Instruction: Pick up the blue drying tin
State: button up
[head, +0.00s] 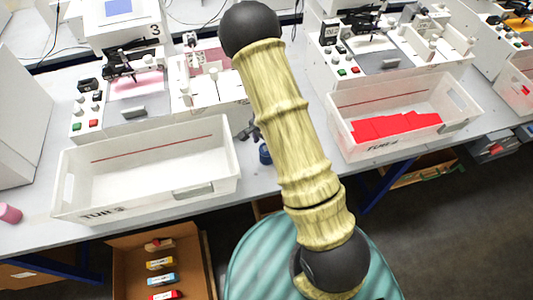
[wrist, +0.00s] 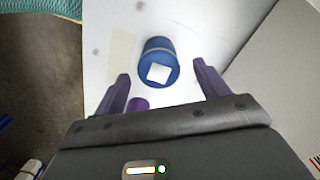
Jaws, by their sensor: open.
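The blue drying tin (wrist: 160,54) stands on the white table in the wrist view, with a white square on its top. My gripper (wrist: 161,82) is open, its two purple fingers spread to either side below the tin in the picture. The fingers do not visibly touch the tin. In the head view the tin (head: 265,154) sits on the bench between two white bins, beside my arm, which may cover part of it. My gripper is mostly hidden behind my arm there.
A small purple round thing (wrist: 138,104) is near the left finger. An empty white bin (head: 150,190) is left of the tin, and a white bin (head: 400,140) with red sheets is right. Plotters (head: 135,85) stand behind. A pink cylinder (head: 10,213) is far left.

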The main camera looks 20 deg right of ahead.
jog(key=shift+f+p, duration=0.55)
jog(key=shift+f, duration=2.05)
jog(key=shift+c, duration=0.2)
jog(key=c, duration=1.1)
